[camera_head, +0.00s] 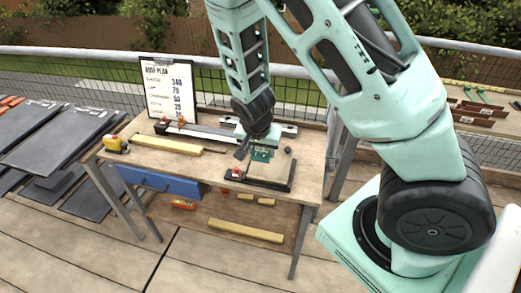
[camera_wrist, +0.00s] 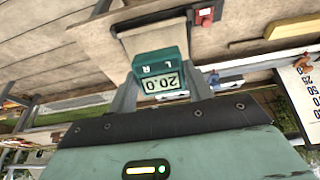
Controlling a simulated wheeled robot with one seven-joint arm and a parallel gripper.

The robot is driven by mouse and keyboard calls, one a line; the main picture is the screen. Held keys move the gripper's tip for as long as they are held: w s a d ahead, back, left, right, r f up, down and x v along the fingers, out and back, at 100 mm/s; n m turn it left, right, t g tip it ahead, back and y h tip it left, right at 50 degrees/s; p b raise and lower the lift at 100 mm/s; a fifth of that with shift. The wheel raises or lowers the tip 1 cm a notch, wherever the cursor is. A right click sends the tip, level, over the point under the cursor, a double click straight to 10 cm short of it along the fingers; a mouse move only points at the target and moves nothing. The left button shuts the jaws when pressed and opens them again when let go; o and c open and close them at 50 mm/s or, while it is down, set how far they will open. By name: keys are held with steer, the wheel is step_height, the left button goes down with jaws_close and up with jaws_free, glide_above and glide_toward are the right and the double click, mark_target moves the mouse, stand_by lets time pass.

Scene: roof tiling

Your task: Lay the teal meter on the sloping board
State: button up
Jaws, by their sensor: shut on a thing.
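My gripper (camera_head: 262,147) is over the right half of the workbench. It is shut on the teal meter (camera_wrist: 158,64), a small block whose display reads 20.0, upside down in the wrist view. The meter also shows in the head view (camera_head: 262,155), partly covered by the gripper. Below and beyond it is the sloping board (camera_head: 270,170), pale with a dark frame, and it also shows in the wrist view (camera_wrist: 150,37). I cannot tell whether the meter touches the board.
On the workbench (camera_head: 312,180) are a red clamp (camera_head: 236,172) by the board, a long rail at the back, a yellow strip (camera_head: 168,145), a yellow tool (camera_head: 116,144) and a roof plan sign (camera_head: 169,90). Dark tiles (camera_head: 65,140) lie at the left. Battens lie on the lower shelf.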

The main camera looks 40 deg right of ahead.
mark_target(265, 172)
steer(key=shift+b+x, duration=4.6)
steer(key=shift+x, duration=1.35)
steer(key=shift+w+d+f, duration=0.1)
steer(key=shift+w+d, duration=0.1)
steer(key=shift+w, duration=0.05)
steer(key=shift+s+a+f, duration=0.1)
steer(key=shift+s+a, duration=0.15)
steer(key=shift+a, duration=0.05)
steer(key=o, duration=1)
steer(key=p+v, duration=0.5)
steer(key=v, duration=0.2)
steer(key=shift+p, duration=0.3)
